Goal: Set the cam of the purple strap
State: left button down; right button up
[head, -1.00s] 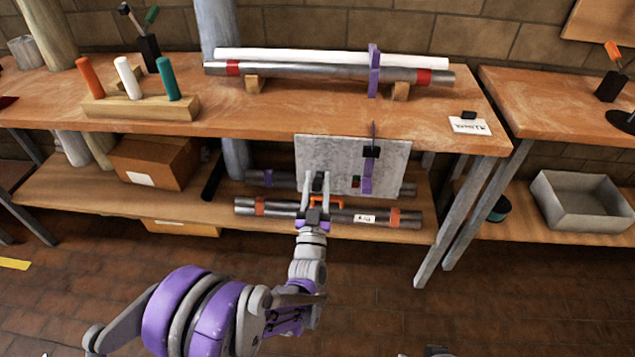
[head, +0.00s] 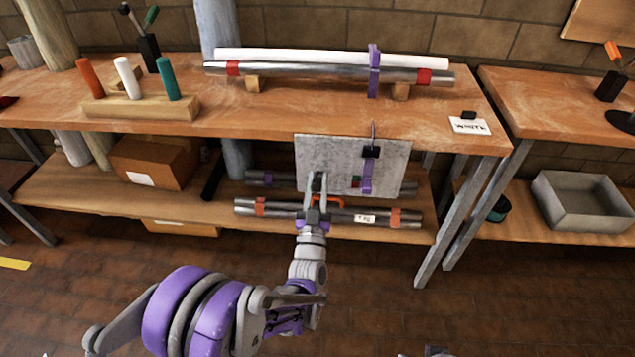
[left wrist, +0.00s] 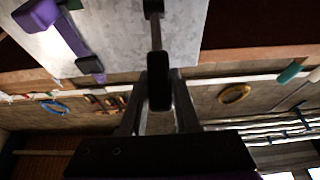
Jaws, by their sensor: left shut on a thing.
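A purple strap (head: 373,70) wraps the pipes on the bench. Purple webbing (head: 367,178) with a black buckle-like block (head: 371,152) lies against the grey panel (head: 325,150) at the bench front. Purple webbing (left wrist: 62,38) and a black piece (left wrist: 90,65) also show in the left wrist view. My left gripper (head: 317,180) is in front of the panel's lower left part. In the left wrist view it is shut on a black-ended bar (left wrist: 159,85), which runs up to a dark block (left wrist: 152,8) over the panel. I cannot tell whether this bar is the cam. My right gripper is not seen.
Two pipes (head: 300,70), one white and one metal with red bands, rest on wooden blocks (head: 253,84). More pipes (head: 280,208) lie on the lower shelf close behind my gripper. A peg block (head: 140,108) and a white card (head: 469,126) are on the bench.

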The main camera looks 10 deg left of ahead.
aim_at(318, 178)
pick_arm(q)
jog(key=shift+r, duration=0.1)
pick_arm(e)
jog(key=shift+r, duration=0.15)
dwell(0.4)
pick_arm(q)
jog(key=r+g+p, duration=0.1)
jog(key=p, duration=0.1)
jog(key=w+r+g+p, duration=0.1)
jog(key=p, duration=0.1)
jog(key=shift+w+r+g+p, duration=0.2)
jog(key=shift+w+g+p, duration=0.25)
jog(key=shift+g, duration=0.45)
jog(key=shift+w, duration=0.2)
jog(key=shift+w+r+g, duration=0.1)
jog(key=shift+w+g, duration=0.2)
jog(key=shift+g, duration=0.4)
jog(key=shift+w+r+g+b, duration=0.35)
jog(key=shift+w+g+b, duration=0.45)
jog(key=shift+b, duration=0.6)
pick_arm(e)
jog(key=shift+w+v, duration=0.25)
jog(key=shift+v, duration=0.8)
pick_arm(q)
jog(key=shift+s, duration=0.15)
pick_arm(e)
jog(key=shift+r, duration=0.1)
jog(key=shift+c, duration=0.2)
